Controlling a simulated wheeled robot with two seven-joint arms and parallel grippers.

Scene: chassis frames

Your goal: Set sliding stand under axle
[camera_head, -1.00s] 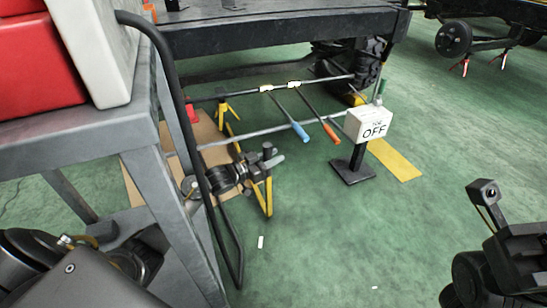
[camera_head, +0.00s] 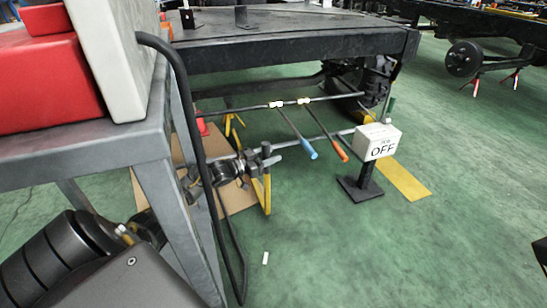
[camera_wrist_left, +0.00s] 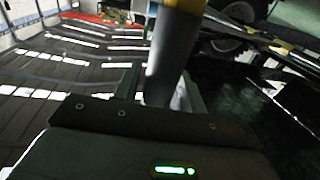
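A stand with yellow legs (camera_head: 267,190) is upright under the frame, beside the cart. My left gripper (camera_head: 262,157) is at the stand's upper part, partly hidden behind the cart leg and black hose. In the left wrist view, a post with a yellow end and grey section (camera_wrist_left: 172,65) sits between the fingers (camera_wrist_left: 165,92), which appear closed on it. Long grey bars run across under the frame; the upper one (camera_head: 345,96) and lower one (camera_head: 325,138) look like axle or linkage parts, and I cannot tell which.
A grey cart (camera_head: 85,147) with red boxes (camera_head: 50,85) stands close at left. Blue (camera_head: 300,137) and orange (camera_head: 330,135) handles hang near the bars. A sign reading OFF (camera_head: 376,142) stands on a black base.

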